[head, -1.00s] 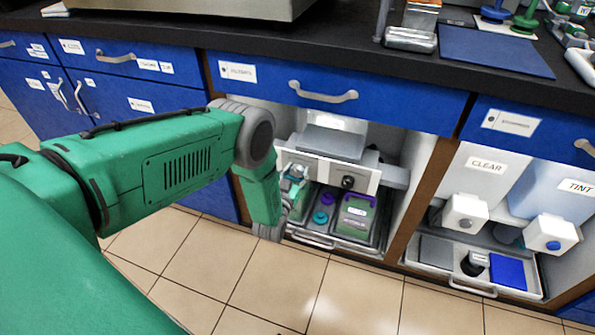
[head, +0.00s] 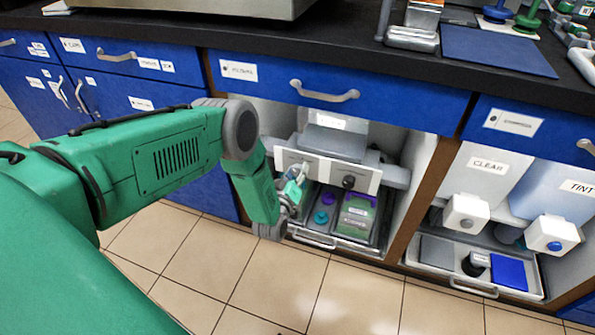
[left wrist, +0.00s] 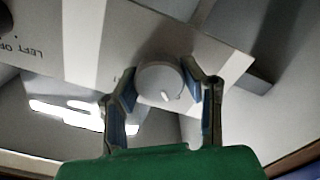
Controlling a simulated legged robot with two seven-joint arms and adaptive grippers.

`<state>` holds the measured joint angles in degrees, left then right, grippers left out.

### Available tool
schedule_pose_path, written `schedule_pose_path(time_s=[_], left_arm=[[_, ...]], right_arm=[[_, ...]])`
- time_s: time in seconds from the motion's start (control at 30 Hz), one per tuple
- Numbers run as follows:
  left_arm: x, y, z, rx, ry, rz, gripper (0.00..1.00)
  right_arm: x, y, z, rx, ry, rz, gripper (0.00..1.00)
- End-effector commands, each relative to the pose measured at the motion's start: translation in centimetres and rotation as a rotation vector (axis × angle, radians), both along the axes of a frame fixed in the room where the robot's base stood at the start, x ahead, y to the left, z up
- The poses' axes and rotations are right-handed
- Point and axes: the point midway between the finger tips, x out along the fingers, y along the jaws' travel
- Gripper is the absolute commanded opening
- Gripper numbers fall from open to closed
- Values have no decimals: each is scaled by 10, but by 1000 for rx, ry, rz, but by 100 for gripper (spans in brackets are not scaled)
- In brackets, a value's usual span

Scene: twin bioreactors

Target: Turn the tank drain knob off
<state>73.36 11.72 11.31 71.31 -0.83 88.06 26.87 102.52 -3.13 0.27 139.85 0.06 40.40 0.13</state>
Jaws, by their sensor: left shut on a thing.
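A black knob (head: 348,182) is on the same panel to the right. My right gripper is not in view.
Below the panel is a tray (head: 311,241) with purple- and teal-topped items and a green-faced box (head: 357,215). A blue drawer (head: 390,98) and the dark counter (head: 200,38) are above. A wooden divider (head: 428,185) stands right. Tiled floor in front is clear.

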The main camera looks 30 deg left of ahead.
Motion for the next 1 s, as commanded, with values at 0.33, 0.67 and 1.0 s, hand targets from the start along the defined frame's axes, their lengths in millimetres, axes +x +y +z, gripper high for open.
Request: schedule_pose_path(time_s=[0.33, 0.67, 1.0], left_arm=[[-6, -5, -9, -12, 22, -8, 7], [-4, -3, -5, -9, 11, -5, 58], [-27, -8, -4, -8, 11, -4, 58]], right_arm=[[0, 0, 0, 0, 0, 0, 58], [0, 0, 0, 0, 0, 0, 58], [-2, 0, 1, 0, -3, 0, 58]])
